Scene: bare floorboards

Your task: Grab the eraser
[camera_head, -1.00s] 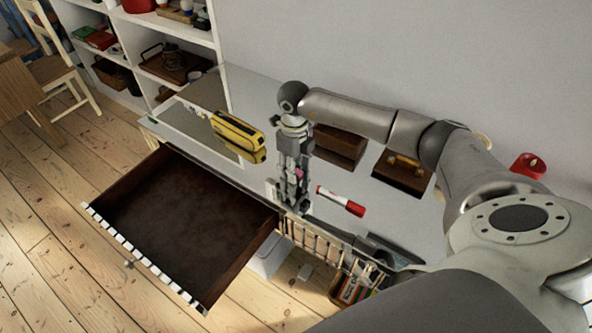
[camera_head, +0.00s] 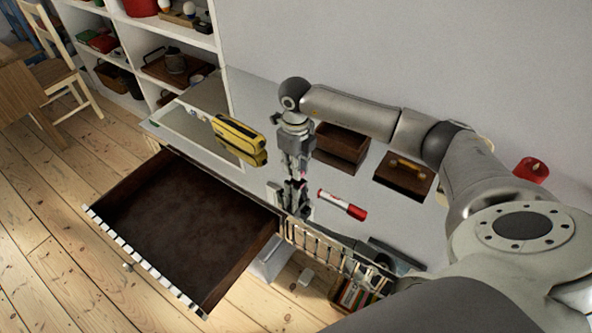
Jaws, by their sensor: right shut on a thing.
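My right gripper (camera_head: 295,207) points down at the front edge of the grey-white tabletop, between the open drawer and a red-and-white marker. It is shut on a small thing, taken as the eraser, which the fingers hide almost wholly. A small pale patch shows just left of the fingers; I cannot tell whether it belongs to the held thing. My left gripper is not in view.
The marker (camera_head: 342,204) lies close right of the gripper. A yellow-and-black case (camera_head: 239,137) is to the left. Wooden boxes (camera_head: 341,145) stand behind. The open dark drawer (camera_head: 185,222) is empty. A red candle (camera_head: 531,169) is far right.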

